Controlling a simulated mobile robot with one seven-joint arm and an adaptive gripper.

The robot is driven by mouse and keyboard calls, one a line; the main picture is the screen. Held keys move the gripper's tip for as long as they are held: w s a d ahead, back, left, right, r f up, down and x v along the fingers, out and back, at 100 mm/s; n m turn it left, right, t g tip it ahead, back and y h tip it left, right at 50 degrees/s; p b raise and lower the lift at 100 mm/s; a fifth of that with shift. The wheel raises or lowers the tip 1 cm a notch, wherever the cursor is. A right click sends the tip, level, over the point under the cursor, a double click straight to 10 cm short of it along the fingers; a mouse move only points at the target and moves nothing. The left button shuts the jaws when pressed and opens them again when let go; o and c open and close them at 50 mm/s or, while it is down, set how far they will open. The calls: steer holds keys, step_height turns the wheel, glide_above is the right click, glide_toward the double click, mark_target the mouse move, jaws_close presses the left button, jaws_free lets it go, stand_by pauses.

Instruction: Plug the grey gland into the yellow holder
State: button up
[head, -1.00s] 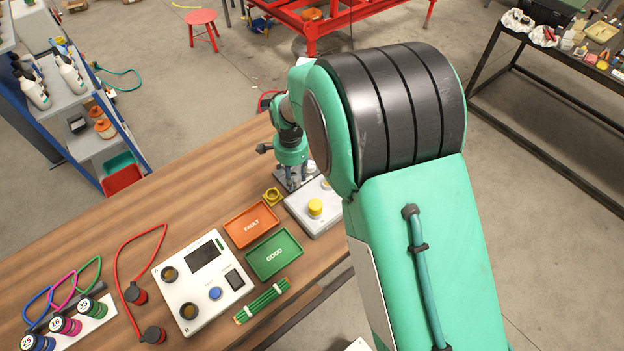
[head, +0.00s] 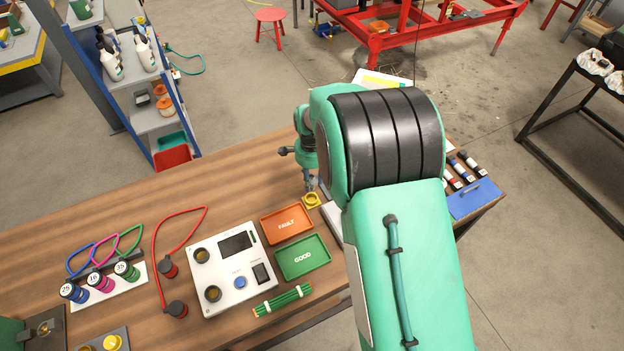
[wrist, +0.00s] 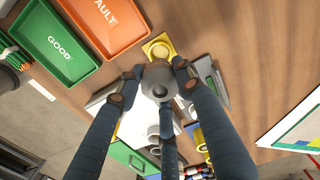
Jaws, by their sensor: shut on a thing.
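The yellow holder (head: 312,201) is a small square block with a round opening on the wooden bench, right of the orange tray. In the wrist view the yellow holder (wrist: 158,47) shows just beyond the fingertips, partly covered. My gripper (head: 311,183) is low over the bench, right by the holder. In the wrist view my gripper (wrist: 159,76) has its fingers shut around the grey gland (wrist: 160,87), a round piece with a hole in its end. The gland appears apart from the holder's opening; its exact height above it cannot be told.
The orange FAULT tray (head: 287,224) and green GOOD tray (head: 302,257) lie close to the holder. A white panel box (head: 230,270) stands left of them. In the wrist view a grey stand (wrist: 205,82) and white box sit close to my fingers. Bare bench lies behind the holder.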

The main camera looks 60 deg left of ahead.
steer(key=shift+f, duration=0.15)
steer(key=shift+f+b, duration=0.95)
steer(key=shift+f, duration=1.6)
steer(key=shift+f+b, duration=0.95)
steer(key=shift+f, duration=0.8)
stand_by(0.5)
steer(key=o, duration=1.4)
steer(key=shift+c, duration=0.2)
steer(key=shift+r, duration=0.1)
step_height(320, 180, up, 12)
steer(key=shift+f, duration=0.1)
stand_by(0.4)
